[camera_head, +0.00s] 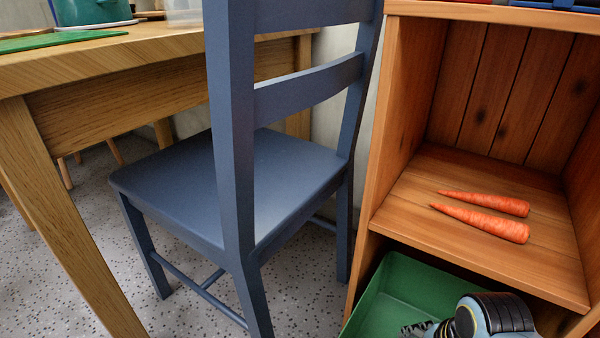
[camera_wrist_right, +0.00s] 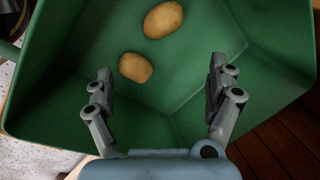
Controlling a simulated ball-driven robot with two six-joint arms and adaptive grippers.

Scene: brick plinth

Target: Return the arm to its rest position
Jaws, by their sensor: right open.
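My right gripper (camera_wrist_right: 160,82) is open, with its two fingers spread apart and nothing between them. In the right wrist view it is over a green bin (camera_wrist_right: 60,115). Two potatoes lie in the bin: one higher in the picture (camera_wrist_right: 163,19) and one just below it (camera_wrist_right: 135,67), beyond the fingertips. In the head view my right arm (camera_head: 494,316) reaches over the green bin (camera_head: 405,282) at the bottom right, and the potatoes are hidden there. My left arm and gripper are not in view.
Two carrots (camera_head: 484,219) lie on the shelf of a wooden cabinet (camera_head: 405,110), above the bin. A blue chair (camera_head: 215,180) stands left of the cabinet. A wooden table (camera_head: 110,80) with a green pot (camera_head: 92,10) and green board (camera_head: 40,41) is further left.

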